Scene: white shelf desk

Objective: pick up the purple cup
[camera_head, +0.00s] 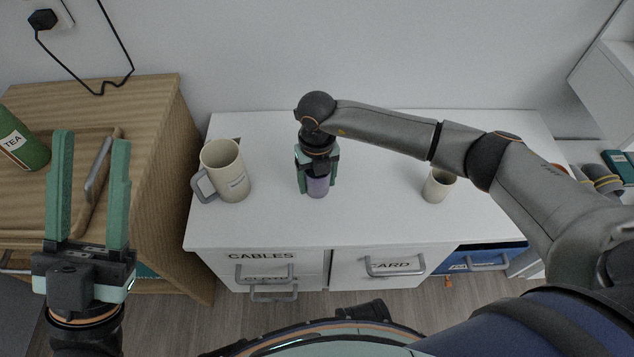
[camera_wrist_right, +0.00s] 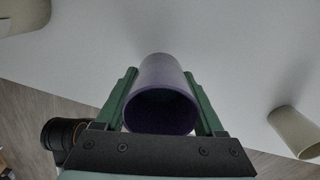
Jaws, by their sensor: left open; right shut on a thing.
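The purple cup (camera_head: 318,187) stands on the white desk top (camera_head: 270,215), between a beige pitcher and a beige cup. My right gripper (camera_head: 317,183) reaches down from above and is shut on the purple cup, one green finger on each side. In the right wrist view the purple cup (camera_wrist_right: 162,92) sits between both fingers, its open rim toward the camera. Whether its base touches the desk is hard to tell. My left gripper (camera_head: 90,190) is open and empty at the left, in front of the wooden cabinet.
A beige pitcher (camera_head: 226,172) with a grey handle stands left of the purple cup. A beige cup (camera_head: 438,186) stands to the right, near my right arm. A wooden cabinet (camera_head: 150,110) at the left bears a green TEA canister (camera_head: 22,142). Labelled drawers (camera_head: 265,257) are below the desk top.

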